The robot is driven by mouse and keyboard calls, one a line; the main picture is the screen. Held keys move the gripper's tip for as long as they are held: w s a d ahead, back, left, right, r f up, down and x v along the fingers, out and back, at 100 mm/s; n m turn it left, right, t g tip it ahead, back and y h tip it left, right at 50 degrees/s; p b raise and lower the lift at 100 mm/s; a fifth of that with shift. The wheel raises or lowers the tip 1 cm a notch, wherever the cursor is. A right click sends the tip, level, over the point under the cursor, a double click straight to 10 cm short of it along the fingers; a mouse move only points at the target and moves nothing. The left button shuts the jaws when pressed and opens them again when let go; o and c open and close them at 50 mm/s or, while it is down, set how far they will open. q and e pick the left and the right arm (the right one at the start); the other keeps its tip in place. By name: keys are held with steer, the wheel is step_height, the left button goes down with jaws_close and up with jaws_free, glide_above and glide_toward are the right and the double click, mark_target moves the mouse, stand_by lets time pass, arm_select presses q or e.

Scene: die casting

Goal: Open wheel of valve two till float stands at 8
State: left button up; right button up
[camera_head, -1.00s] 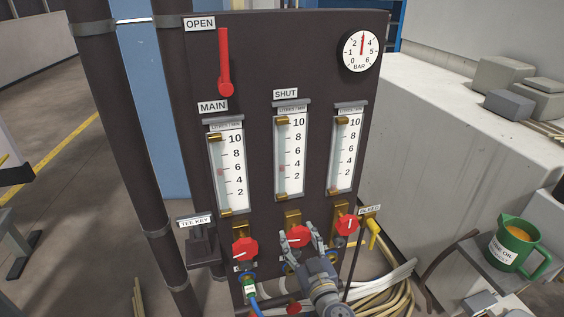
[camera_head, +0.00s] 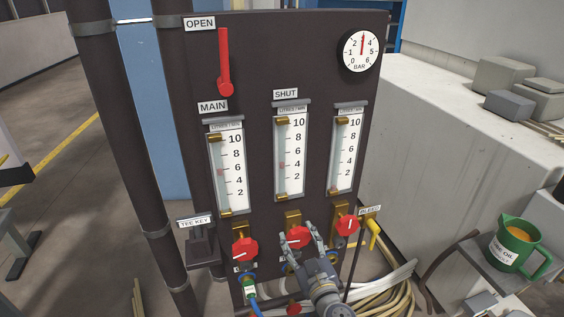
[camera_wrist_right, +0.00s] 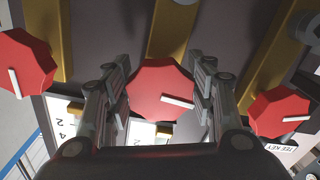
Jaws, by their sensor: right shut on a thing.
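The middle red wheel (camera_head: 297,237), taken as valve two, sits below the middle flow gauge (camera_head: 291,155). A white mark shows on its face in the right wrist view (camera_wrist_right: 178,99). My right gripper (camera_head: 299,240) is shut on this wheel, one finger on each side. The wrist view shows the same gripper (camera_wrist_right: 163,92) around it. The pinkish float (camera_head: 282,165) in the middle gauge stands at about 4. The numbers run from 2 to 10. The plate below the wheel is mostly hidden by the gripper. My left gripper is not in view.
Other red wheels stand close on the left (camera_head: 244,250) and right (camera_head: 347,225). A red MAIN lever (camera_head: 224,65) and a pressure dial (camera_head: 360,50) are above. A yellow bleed handle (camera_head: 374,228), coiled hoses (camera_head: 398,297) and a green jug (camera_head: 514,245) are at right.

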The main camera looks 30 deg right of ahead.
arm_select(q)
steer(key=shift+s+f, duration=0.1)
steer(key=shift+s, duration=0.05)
arm_select(e)
steer(key=shift+r, duration=0.1)
steer(key=shift+n, duration=0.5)
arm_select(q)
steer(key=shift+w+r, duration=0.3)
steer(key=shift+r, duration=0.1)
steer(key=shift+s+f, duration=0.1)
arm_select(e)
steer(key=shift+n, duration=0.3)
steer(key=shift+d, duration=0.1)
